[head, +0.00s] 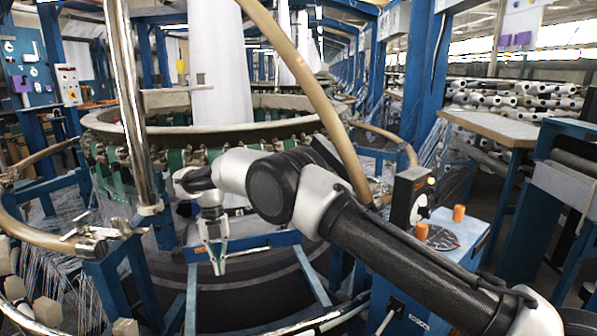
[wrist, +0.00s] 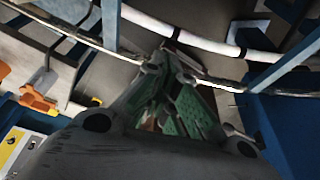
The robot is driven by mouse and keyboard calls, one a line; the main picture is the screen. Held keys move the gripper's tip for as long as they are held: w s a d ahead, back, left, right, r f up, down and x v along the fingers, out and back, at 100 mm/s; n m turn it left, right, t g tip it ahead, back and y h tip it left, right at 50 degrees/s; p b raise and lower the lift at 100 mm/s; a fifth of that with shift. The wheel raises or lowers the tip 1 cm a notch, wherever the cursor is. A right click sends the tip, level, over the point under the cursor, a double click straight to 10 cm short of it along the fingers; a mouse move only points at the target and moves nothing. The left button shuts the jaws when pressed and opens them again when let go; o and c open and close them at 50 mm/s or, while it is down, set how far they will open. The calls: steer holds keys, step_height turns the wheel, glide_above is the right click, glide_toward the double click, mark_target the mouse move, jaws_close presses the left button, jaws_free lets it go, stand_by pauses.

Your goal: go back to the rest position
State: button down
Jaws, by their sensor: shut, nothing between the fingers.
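My gripper (head: 218,266) hangs pointing down in the middle of the head view, in front of the circular loom (head: 200,131). Its fingers are shut with nothing between them. In the wrist view my gripper (wrist: 172,48) also shows its fingers brought together, above the dark floor and the machine's pipes. My arm comes in from the lower right of the head view and bends at the elbow in front of the loom ring.
A blue control box (head: 452,238) with orange knobs stands right of my gripper. A curved tan pipe (head: 318,88) passes behind my arm, and a metal post (head: 128,100) rises at left. A table (head: 500,128) and stacked rolls (head: 515,95) stand at the right.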

steer(key=s+d+f+m, duration=0.3)
steer(key=d+m, duration=0.3)
steer(key=m, duration=0.8)
steer(key=s+d+r+m+t, duration=0.1)
steer(key=s+d+r+m, duration=0.1)
steer(key=d+r+m, duration=0.9)
steer(key=s+d+r+m+t, duration=0.15)
steer(key=d+r+m, duration=0.35)
steer(key=d+r, duration=0.7)
steer(key=s+d+r+m+t, duration=0.1)
steer(key=s+d+r+m, duration=0.1)
steer(key=s+d, duration=0.5)
steer(key=s+d+r+m+t, duration=0.2)
steer(key=s+d, duration=0.5)
steer(key=d, duration=0.6)
steer(key=s+d+r+m+t+y, duration=0.1)
steer(key=s+d+r+m+t, duration=0.1)
steer(key=s+d+r+m, duration=0.2)
steer(key=shift+s+d+r+m, duration=0.15)
steer(key=shift+s+d+m, duration=0.65)
steer(key=shift+s+d, duration=1.6)
